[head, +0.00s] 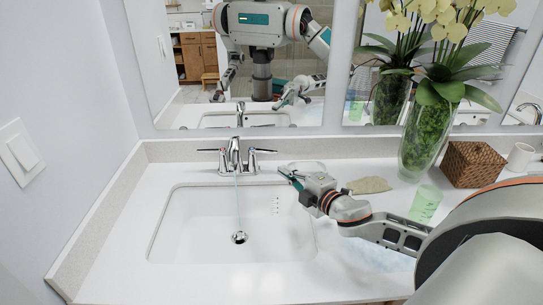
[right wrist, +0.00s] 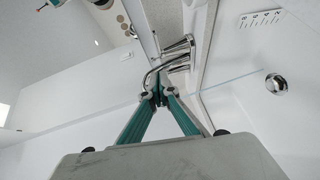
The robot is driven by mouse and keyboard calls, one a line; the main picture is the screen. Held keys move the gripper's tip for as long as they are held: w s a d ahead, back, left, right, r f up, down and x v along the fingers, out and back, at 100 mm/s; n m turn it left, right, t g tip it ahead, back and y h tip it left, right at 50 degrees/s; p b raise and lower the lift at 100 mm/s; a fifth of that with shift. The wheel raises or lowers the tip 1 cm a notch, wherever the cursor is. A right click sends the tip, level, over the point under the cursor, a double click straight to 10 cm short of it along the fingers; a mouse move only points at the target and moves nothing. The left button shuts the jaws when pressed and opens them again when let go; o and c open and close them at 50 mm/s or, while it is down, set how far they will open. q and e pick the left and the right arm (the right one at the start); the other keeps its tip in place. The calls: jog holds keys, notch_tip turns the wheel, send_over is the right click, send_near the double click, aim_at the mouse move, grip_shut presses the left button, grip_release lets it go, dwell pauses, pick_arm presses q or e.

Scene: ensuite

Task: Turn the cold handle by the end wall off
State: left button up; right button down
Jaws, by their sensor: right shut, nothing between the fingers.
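The chrome faucet (head: 235,154) stands behind the sink. Its left handle (head: 211,150), the one nearer the left end wall, points left toward that wall. Its right handle (head: 262,151) points right. A thin stream of water (head: 238,200) falls from the spout into the basin. My right gripper (head: 287,172) is shut and empty, to the right of the faucet and apart from the right handle. In the right wrist view the faucet (right wrist: 178,50) shows just beyond the fingertips (right wrist: 158,95). My left gripper shows only in the mirror.
The white basin (head: 190,225) has a round drain (head: 239,237). To the right stand a green tumbler (head: 426,204), a glass vase (head: 424,140) with orchids, a woven box (head: 472,163) and a white cup (head: 520,156). The end wall (head: 60,90) bounds the counter at left.

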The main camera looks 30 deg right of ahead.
jog(key=w, duration=0.3)
jog(key=w+d+f, duration=0.1)
jog(key=w, duration=0.2)
jog(key=w+p, duration=0.1)
jog(key=w, duration=0.3)
jog(key=shift+d+f, duration=0.2)
jog(key=shift+d, duration=0.2)
jog(key=shift+w+d, duration=0.2)
pick_arm(q)
jog(key=shift+a+f, duration=0.1)
jog(key=shift+a, duration=0.45)
pick_arm(e)
jog(key=shift+w, duration=0.1)
jog(key=shift+d, duration=0.1)
pick_arm(q)
jog(key=shift+a, duration=0.1)
pick_arm(e)
jog(key=shift+f, duration=0.1)
